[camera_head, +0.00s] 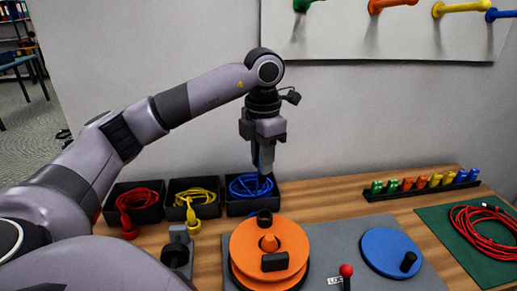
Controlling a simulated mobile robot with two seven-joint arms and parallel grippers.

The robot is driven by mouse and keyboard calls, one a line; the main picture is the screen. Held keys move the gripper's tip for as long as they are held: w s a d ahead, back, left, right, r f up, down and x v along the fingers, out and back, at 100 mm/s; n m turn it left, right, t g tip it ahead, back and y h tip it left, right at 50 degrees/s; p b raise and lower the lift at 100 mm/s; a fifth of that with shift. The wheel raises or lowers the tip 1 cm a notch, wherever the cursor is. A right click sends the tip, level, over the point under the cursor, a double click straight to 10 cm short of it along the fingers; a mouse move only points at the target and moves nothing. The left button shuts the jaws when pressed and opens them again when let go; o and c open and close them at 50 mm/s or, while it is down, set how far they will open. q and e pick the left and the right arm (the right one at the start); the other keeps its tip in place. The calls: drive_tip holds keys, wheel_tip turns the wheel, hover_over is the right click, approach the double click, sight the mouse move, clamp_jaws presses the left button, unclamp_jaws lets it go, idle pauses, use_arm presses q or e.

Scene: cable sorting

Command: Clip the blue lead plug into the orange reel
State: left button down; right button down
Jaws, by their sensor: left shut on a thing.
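The blue lead (243,187) lies coiled in a black bin (237,208) at the back of the table. My left gripper (265,170) points down just above the right side of that coil. It is shut on the blue lead, at what seems to be its plug; the fingers hide most of the held part. The orange reel (247,245) lies flat on a grey mat in front of the bin, nearer to me. It has an orange hub and dark fittings on top. My right gripper is out of view.
Bins with a red lead (138,197) and a yellow lead (196,195) stand to the left. A blue disc (385,250) and a red-knobbed lever (346,270) are right of the reel. A rack of coloured clips (425,190) stands at the back right.

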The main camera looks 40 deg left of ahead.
use_arm(q)
drive_tip(key=shift+s+d+f+b, duration=0.4)
drive_tip(key=shift+d+f+b, duration=0.15)
drive_tip(key=shift+f, duration=0.6)
drive_tip(key=shift+s+d+f+b, duration=0.5)
drive_tip(key=shift+f+b, duration=0.1)
drive_tip(key=shift+f, duration=0.5)
drive_tip(key=shift+s+d+f+b, duration=0.35)
drive_tip(key=shift+d+f+b, duration=0.2)
drive_tip(key=shift+f, duration=0.6)
drive_tip(key=shift+f+b, duration=0.55)
drive_tip(key=shift+f, duration=0.3)
drive_tip(key=shift+f, duration=0.25)
drive_tip(key=c, duration=0.9)
unclamp_jaws()
